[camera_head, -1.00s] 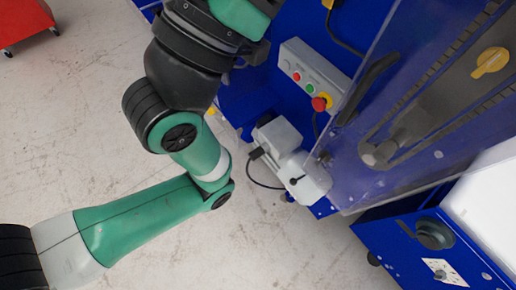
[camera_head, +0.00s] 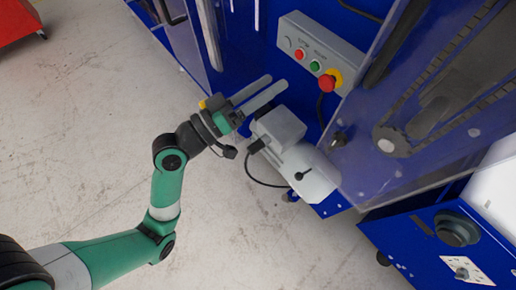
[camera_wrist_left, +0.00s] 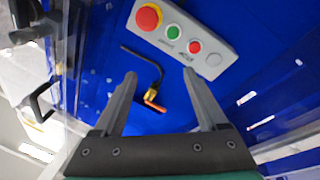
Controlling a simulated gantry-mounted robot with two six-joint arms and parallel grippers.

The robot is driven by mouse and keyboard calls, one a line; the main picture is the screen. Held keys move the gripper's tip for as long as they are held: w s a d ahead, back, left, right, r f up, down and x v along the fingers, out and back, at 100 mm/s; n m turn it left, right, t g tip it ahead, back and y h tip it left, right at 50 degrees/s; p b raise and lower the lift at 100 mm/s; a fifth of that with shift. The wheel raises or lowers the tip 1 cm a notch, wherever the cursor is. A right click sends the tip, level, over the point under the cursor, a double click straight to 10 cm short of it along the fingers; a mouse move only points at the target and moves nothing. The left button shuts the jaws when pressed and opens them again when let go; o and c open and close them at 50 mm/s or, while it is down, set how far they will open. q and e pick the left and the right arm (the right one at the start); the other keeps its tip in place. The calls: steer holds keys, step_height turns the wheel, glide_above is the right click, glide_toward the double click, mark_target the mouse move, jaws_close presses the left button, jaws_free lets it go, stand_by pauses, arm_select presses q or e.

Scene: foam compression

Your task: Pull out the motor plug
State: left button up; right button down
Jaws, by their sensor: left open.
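The motor (camera_head: 285,135) is a light grey housing with a rounded end, mounted low on the blue machine. A black plug (camera_head: 256,146) sits at its left side, with a black cable looping down to the rounded end. My left gripper (camera_head: 277,83) is open and empty, just above and beside the motor, its two fingers pointing toward the blue panel. It also shows in the left wrist view (camera_wrist_left: 159,73), where neither motor nor plug can be made out. My right gripper is not in view.
A grey control box (camera_head: 310,52) with a red emergency stop (camera_head: 327,82) is close to my left fingers. A clear guard (camera_head: 400,120) stands right of the motor. A black bent line with a brass fitting (camera_wrist_left: 151,95) shows between my fingers.

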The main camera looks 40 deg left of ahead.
arm_select(q)
steer(key=s+a+f+n+g+b, duration=0.1)
steer(key=s+f+n+b, duration=0.1)
steer(key=f, duration=0.5)
steer(key=s+a+f+n+b, duration=0.1)
steer(key=s+f+n, duration=0.15)
steer(key=f, duration=0.45)
steer(key=n+g+y+b, duration=0.1)
steer(key=n+y+b, duration=0.15)
steer(key=n, duration=0.55)
glide_toward(249, 152)
steer(key=w, duration=0.2)
steer(key=shift+w+h+b, duration=0.25)
steer(key=shift+b, duration=0.2)
steer(key=shift+w+r+m, duration=0.1)
steer(key=shift+m, duration=0.15)
steer(key=w, duration=0.2)
steer(key=w+p, duration=0.1)
steer(key=w, duration=0.1)
steer(key=w+p, duration=0.1)
steer(key=w, duration=0.2)
steer(key=shift+w+d, duration=0.1)
steer(key=shift+d, duration=0.3)
steer(key=shift+w+d, duration=0.1)
steer(key=shift+w, duration=0.75)
